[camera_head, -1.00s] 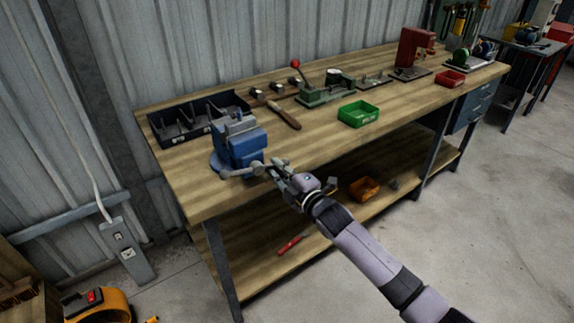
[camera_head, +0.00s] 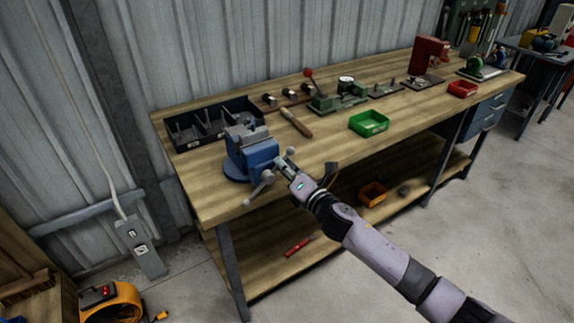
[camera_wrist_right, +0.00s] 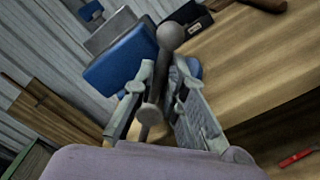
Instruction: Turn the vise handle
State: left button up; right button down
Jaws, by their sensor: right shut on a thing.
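The blue vise (camera_head: 250,153) is fixed at the near left corner of the wooden workbench. Its grey bar handle (camera_head: 257,189) sticks out past the bench's front edge and is tilted, with one end low to the left. My right gripper (camera_head: 285,164) is at the upper right end of the handle, in front of the vise. In the right wrist view, the handle's round knob (camera_wrist_right: 170,36) shows just beyond the fingers, and the gripper (camera_wrist_right: 163,78) is shut on the bar. My left gripper is in neither view.
On the workbench (camera_head: 330,150) stand a black divided bin (camera_head: 178,145) behind the vise, a hammer (camera_head: 296,124), a green tray (camera_head: 368,123) and a green lever tool (camera_head: 335,101). A lower shelf holds an orange bin (camera_head: 373,194). The floor in front is clear.

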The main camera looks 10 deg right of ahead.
jog(key=n, duration=0.1)
jog(key=r+n+p, duration=0.1)
jog(key=shift+s+a+n, duration=0.15)
jog(key=shift+a+n, duration=0.15)
jog(key=shift+a, duration=0.1)
jog(key=shift+s+a+r+n+p, duration=0.15)
jog(key=shift+a+n+p, duration=0.2)
jog(key=shift+n, duration=0.35)
jog(key=shift+s+a+r+n+p, duration=0.1)
jog(key=shift+a+n+p, duration=0.15)
jog(key=shift+n, duration=0.45)
jog(key=c, duration=1.9)
grip_release()
jog(key=v, duration=1.2)
jog(key=shift+w+f, duration=0.1)
